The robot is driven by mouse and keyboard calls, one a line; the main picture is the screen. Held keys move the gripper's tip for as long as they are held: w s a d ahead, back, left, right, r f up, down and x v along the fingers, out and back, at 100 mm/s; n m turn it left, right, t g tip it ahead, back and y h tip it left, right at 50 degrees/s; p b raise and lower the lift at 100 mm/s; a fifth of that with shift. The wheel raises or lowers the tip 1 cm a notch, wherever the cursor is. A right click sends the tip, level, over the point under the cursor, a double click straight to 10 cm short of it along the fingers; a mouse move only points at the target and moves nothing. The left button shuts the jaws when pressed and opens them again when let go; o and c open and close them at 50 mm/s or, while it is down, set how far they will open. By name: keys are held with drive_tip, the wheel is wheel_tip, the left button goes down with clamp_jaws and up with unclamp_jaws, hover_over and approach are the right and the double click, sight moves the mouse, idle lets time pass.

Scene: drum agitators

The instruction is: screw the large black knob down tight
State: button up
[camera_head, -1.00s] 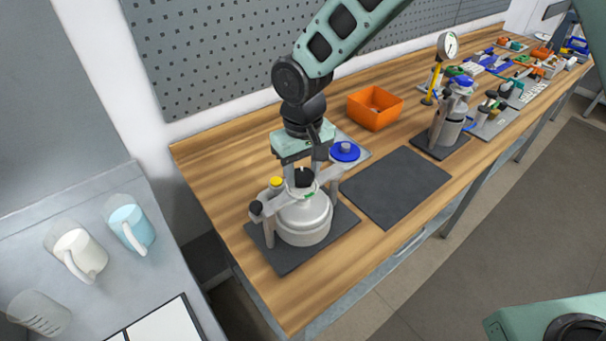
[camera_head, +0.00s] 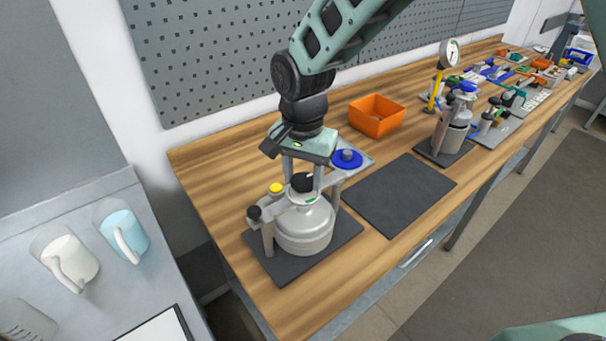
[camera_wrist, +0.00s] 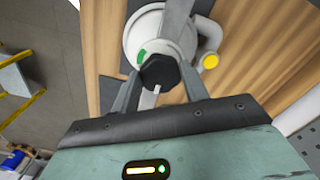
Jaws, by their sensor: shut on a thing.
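In the wrist view the knob (camera_wrist: 160,72) shows as a black faceted cap between my two fingers. My gripper (camera_head: 303,180) points down from above and is shut on the knob, one finger on each side. It also shows in the wrist view (camera_wrist: 159,80). A smaller black knob (camera_head: 254,213) and a yellow cap (camera_head: 276,188) stand at the vessel's left side. The knob's thread is hidden.
The vessel stands on a dark mat (camera_head: 268,254). An orange bin (camera_head: 376,117) stands further back. An empty dark mat (camera_head: 400,194) lies to the right.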

sight(304, 179)
drive_tip(key=shift+w+r+m+p, duration=0.1)
drive_tip(key=shift+r+m+p, duration=0.1)
drive_tip(key=shift+m, duration=0.9)
drive_tip(key=shift+w+r+m+p, duration=0.1)
drive_tip(key=shift+m+p, duration=0.1)
drive_tip(key=shift+m, duration=0.9)
drive_tip(key=shift+f, duration=0.1)
drive_tip(key=o, duration=0.9)
drive_tip(key=shift+c, duration=0.2)
drive_tip(key=shift+o, duration=0.7)
drive_tip(key=shift+s+f, duration=0.1)
drive_tip(key=shift+s, duration=0.05)
wheel_tip(304, 179, up, 18)
drive_tip(key=b, duration=0.3)
drive_tip(key=shift+f, duration=0.25)
